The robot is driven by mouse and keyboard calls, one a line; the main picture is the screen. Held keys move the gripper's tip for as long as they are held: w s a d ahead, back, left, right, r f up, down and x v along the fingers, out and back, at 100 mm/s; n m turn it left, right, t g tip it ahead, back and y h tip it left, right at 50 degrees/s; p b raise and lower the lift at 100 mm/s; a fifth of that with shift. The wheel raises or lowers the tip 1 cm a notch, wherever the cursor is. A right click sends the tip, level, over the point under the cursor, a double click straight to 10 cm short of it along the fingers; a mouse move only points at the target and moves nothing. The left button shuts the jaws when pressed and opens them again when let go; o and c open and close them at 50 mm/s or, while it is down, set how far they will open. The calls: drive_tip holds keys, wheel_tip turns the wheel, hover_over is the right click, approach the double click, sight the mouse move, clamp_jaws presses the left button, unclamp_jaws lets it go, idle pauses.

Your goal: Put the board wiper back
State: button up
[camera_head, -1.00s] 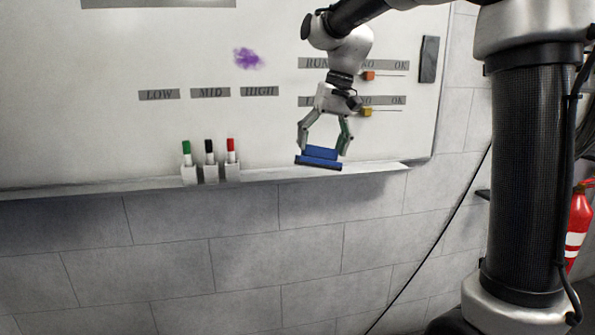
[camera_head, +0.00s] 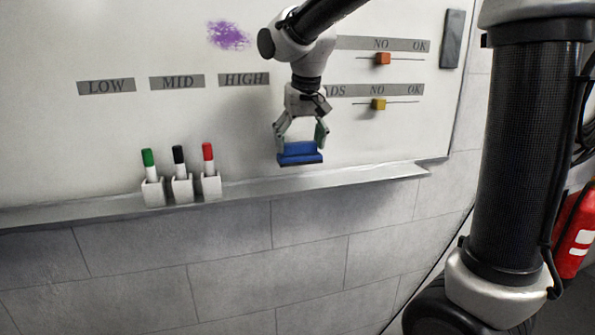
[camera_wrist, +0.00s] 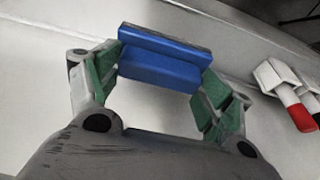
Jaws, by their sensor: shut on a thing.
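The board wiper (camera_head: 299,152) is a blue block with a dark pad along its lower edge. My gripper (camera_head: 300,140) is shut on it, with one green-lined finger at each end. In the head view it hangs in front of the whiteboard, just above the tray ledge (camera_head: 365,180) and right of the markers. I cannot tell whether the wiper touches the ledge.
Green, black and red markers (camera_head: 208,155) stand in white holders on the ledge, left of my gripper. The ledge is bare right of the red marker. Orange (camera_head: 383,58) and yellow (camera_head: 378,104) sliders sit on the board. A purple smudge (camera_head: 228,35) is at upper left.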

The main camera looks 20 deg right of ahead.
sight(301, 155)
wheel_tip(301, 155, down, 7)
drive_tip(key=shift+r, duration=0.2)
drive_tip(key=o, duration=1)
drive_tip(key=shift+o, duration=0.2)
drive_tip(key=v, duration=1.2)
drive_tip(key=s+d+f, duration=0.4)
drive_tip(key=s+d, duration=0.3)
drive_tip(key=s, duration=0.4)
drive_tip(key=s+d+f+t, duration=0.1)
drive_tip(key=s+d+f, duration=0.3)
drive_tip(key=s+d, duration=0.4)
drive_tip(key=s, duration=0.4)
drive_tip(key=shift+f, duration=0.4)
